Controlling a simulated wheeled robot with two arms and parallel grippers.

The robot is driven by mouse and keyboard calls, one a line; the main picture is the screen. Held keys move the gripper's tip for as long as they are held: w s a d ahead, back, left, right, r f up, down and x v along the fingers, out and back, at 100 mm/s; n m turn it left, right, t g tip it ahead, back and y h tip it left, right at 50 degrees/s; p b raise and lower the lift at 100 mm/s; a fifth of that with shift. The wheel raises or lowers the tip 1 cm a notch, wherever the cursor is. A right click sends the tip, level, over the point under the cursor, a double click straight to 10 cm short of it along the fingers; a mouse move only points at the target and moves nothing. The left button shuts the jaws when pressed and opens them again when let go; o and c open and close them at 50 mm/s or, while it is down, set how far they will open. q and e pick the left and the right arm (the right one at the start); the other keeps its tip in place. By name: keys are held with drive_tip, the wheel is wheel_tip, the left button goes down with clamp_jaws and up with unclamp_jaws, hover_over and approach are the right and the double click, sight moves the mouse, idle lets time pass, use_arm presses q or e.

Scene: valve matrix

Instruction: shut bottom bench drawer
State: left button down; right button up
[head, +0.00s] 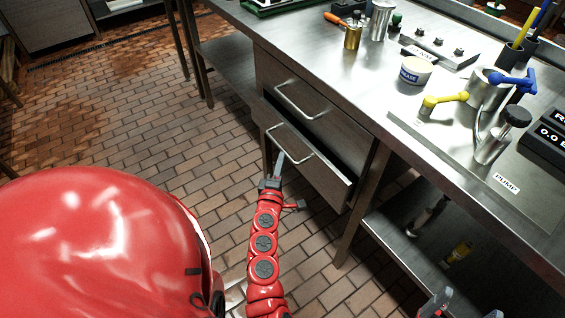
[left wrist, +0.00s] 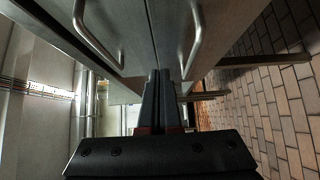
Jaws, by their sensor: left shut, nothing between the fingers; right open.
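The bottom bench drawer (head: 327,178) stands partly open in the head view, its dark inside showing behind the front. Its bar handle (head: 292,143) also shows in the left wrist view (left wrist: 193,42). The top drawer (head: 318,112) above it looks closed. My left gripper (head: 279,157) is shut and empty, at the left part of the bottom drawer's front near the handle. In the left wrist view its fingertips (left wrist: 160,73) are together and point at the drawer fronts; contact cannot be told. My right gripper (head: 465,307) is open, partly cut off at the bottom right edge.
The steel bench top (head: 340,70) holds a grease tub (head: 415,70), cans, valves and a pump plate (head: 507,184). A lower shelf (head: 420,250) lies right of the drawers. The brick floor (head: 120,110) left of the bench is clear.

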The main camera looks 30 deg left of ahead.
sight(305, 145)
use_arm(q)
drive_tip(key=w, duration=0.6)
drive_tip(key=shift+a, duration=0.3)
drive_tip(key=shift+w+d, duration=0.3)
drive_tip(key=shift+w, duration=0.45)
drive_tip(key=shift+f, duration=0.1)
drive_tip(key=w, duration=0.1)
drive_tip(key=w+d, duration=0.1)
drive_tip(key=w+b, duration=0.1)
drive_tip(key=w, duration=0.1)
drive_tip(key=shift+w+d, duration=0.1)
drive_tip(key=shift+d, duration=0.25)
